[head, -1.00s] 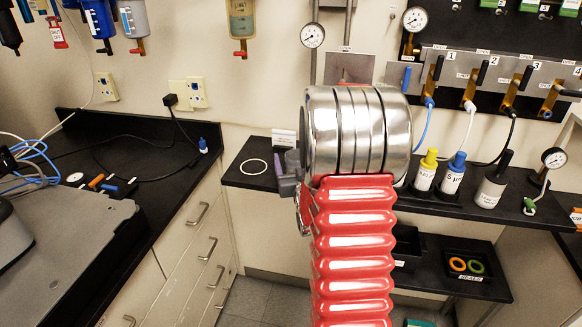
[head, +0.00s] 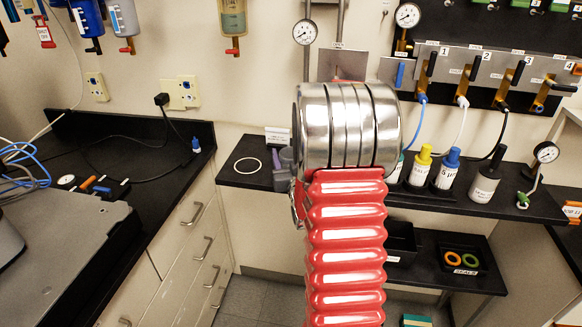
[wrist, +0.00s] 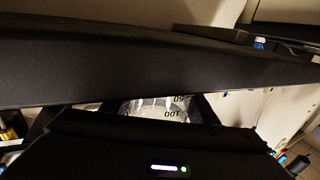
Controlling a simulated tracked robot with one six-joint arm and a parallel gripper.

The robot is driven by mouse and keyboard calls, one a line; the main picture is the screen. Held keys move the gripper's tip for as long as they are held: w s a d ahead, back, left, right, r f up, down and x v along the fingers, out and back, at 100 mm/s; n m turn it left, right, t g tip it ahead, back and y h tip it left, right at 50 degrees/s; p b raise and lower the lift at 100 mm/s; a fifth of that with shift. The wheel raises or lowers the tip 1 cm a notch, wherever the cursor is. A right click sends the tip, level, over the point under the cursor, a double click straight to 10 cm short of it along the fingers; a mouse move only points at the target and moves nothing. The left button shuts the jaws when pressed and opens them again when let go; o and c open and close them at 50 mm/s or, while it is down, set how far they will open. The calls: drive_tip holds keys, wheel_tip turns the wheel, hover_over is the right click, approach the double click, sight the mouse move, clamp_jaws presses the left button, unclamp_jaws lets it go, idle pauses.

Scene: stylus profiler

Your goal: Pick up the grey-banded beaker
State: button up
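A clear beaker (wrist: 160,109) with printed volume marks, 100 among them, shows through a gap in the middle of the wrist view. Only part of its wall is visible, and no grey band can be made out. My gripper (wrist: 160,98) has dark parts on both sides of that gap, with the beaker between them. Whether they touch its wall I cannot tell. In the head view my red ribbed arm and its metal joint hide the gripper and the beaker.
A seals tray (head: 462,262) sits lower right. A black counter (head: 165,185) stands left.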

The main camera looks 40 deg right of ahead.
drive_tip(key=c, duration=0.6)
drive_tip(key=shift+c, duration=0.2)
drive_tip(key=shift+r, duration=0.1)
wheel_tip(320, 180, up, 10)
idle(0.4)
idle(0.3)
